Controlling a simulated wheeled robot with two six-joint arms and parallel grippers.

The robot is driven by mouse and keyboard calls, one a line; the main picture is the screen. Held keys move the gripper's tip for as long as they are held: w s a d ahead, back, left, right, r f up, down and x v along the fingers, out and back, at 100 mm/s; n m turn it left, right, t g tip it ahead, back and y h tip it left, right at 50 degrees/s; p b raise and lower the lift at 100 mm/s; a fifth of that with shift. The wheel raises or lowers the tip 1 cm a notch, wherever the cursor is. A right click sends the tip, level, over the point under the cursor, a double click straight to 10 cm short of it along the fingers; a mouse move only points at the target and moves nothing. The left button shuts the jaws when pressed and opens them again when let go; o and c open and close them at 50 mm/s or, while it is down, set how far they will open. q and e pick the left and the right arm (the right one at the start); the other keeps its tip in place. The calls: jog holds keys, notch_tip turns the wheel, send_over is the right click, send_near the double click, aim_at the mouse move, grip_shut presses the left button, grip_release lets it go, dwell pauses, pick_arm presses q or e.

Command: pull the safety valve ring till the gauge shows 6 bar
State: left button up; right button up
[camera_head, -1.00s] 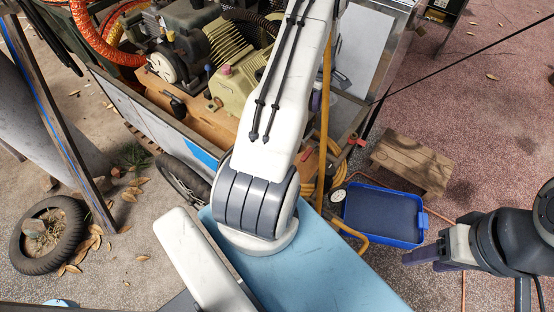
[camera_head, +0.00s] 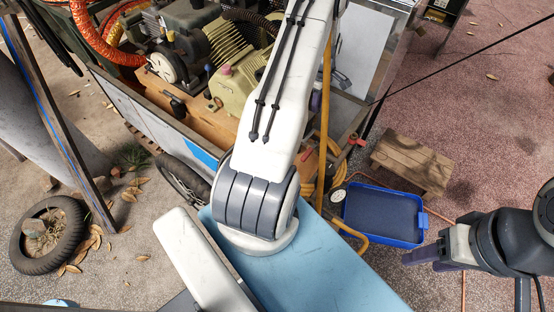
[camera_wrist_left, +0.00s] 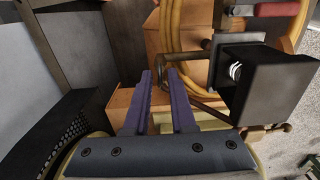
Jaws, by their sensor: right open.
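In the head view my white left arm mostly hides that gripper. A small round white dial (camera_head: 337,196), perhaps the gauge, is too small to read. I cannot make out the safety valve ring. My right gripper (camera_head: 428,257) is open and empty at the lower right.
The compressor machinery (camera_head: 232,85) sits on the cart at the upper left, with orange hoses (camera_head: 92,40). A blue tray (camera_head: 384,214) and a wooden stool (camera_head: 412,163) stand on the ground to the right. A tyre (camera_head: 45,235) lies at the lower left.

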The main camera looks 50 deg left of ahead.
pick_arm(q)
jog(key=o, duration=0.3)
jog(key=shift+r, duration=0.1)
jog(key=shift+r+p, duration=2.15)
jog(key=shift+r, duration=0.8)
jog(key=shift+d, duration=0.1)
